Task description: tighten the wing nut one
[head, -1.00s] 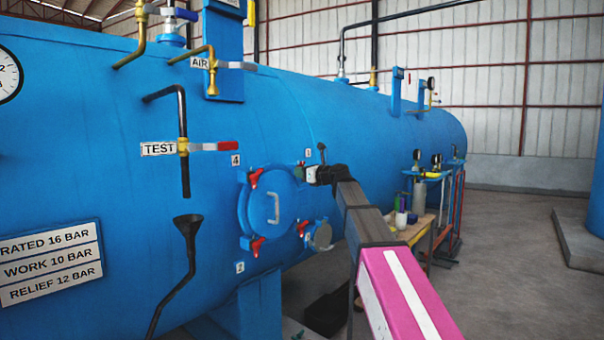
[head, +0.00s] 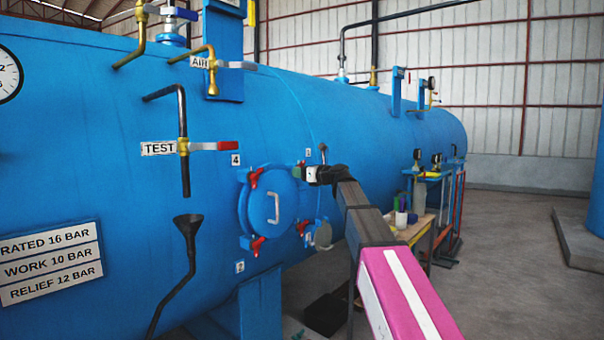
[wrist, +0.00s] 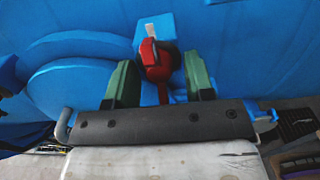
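A round blue hatch (head: 262,208) with a pale handle is on the side of the blue vessel. Red wing nuts sit around its rim: upper left (head: 255,178), lower left (head: 258,245) and lower right (head: 302,227). My gripper (head: 312,175) is at the hatch's upper right, by a small number plate (head: 308,153) too small to read surely. It largely hides the wing nut there. In the wrist view, that red wing nut (wrist: 154,58) stands between the two green fingers of my gripper (wrist: 161,82). The fingers are apart, one on each side, with visible gaps to the nut.
A TEST valve (head: 183,147) with a red handle and a black funnel pipe (head: 188,225) are left of the hatch. A table (head: 415,232) with bottles stands behind my arm. Clear floor (head: 520,270) lies to the right.

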